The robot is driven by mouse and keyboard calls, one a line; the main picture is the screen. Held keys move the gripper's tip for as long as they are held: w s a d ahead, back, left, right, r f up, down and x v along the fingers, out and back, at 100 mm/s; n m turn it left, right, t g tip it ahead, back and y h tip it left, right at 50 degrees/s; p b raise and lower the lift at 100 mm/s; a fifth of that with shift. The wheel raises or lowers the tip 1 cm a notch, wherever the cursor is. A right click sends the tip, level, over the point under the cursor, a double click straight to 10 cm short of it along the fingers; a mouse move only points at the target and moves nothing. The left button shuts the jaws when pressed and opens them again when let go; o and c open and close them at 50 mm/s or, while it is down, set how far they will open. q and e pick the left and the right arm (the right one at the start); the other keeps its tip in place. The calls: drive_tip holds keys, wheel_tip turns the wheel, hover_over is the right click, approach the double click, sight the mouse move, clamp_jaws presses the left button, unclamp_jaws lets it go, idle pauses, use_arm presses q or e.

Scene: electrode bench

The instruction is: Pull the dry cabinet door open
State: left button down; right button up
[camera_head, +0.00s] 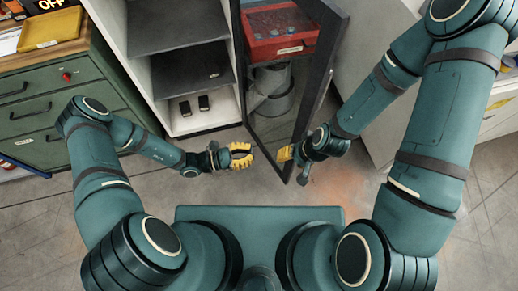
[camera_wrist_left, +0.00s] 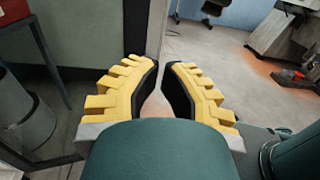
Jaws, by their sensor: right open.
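The dry cabinet door (camera_head: 316,88), a dark-framed glass panel, stands swung out from the right side of the white cabinet (camera_head: 158,88). My right gripper (camera_head: 284,154) is open at the lower free edge of the door, on its right side; whether it touches the frame I cannot tell. My left gripper (camera_head: 242,156) is left of the door, in front of the cabinet's opening. In the left wrist view, its yellow fingers (camera_wrist_left: 161,85) are apart with nothing between them. The door frame (camera_wrist_left: 134,40) stands beyond them there.
Cabinet shelves (camera_head: 178,35) hold small dark items. A red crate (camera_head: 278,32) and a grey cylinder (camera_head: 272,95) show through the glass. A green drawer unit (camera_head: 45,120) stands left, with a yellow tray (camera_head: 50,28) on top. The floor (camera_head: 130,195) in front is clear.

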use_arm(q)
drive_tip(key=s+v, duration=0.1)
drive_tip(key=v, duration=0.6)
drive_tip(key=shift+s, duration=0.3)
drive_tip(key=shift+d, duration=0.15)
